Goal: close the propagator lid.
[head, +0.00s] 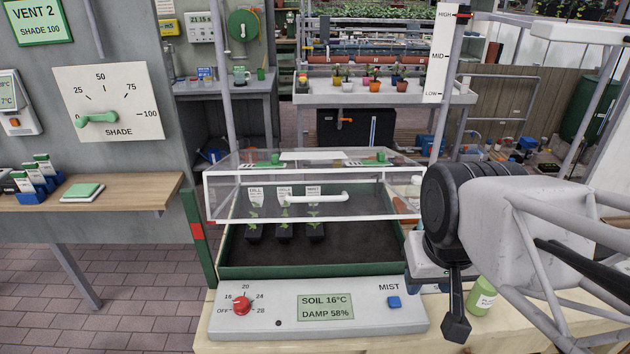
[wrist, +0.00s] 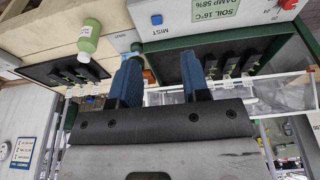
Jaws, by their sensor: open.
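The propagator (head: 310,271) is a green tray of dark soil with several seedlings and white labels, behind a white control panel (head: 320,308). Its clear, white-framed lid (head: 385,207) is raised above the tray, with a gap below its front edge. A white bar handle (head: 325,198) is on the lid's front. My gripper (head: 456,325) is at the right of the propagator, beside the panel's right end, apart from the handle. In the wrist view, my gripper's (wrist: 160,78) two blue-grey fingers are spread with nothing held. The propagator tray (wrist: 172,62) shows upside down beyond them.
A wooden shelf (head: 120,193) with seed packets is at left. A post (head: 224,75) and the level-gauge post (head: 445,90) rise behind the propagator. Space in front of the lid looks clear.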

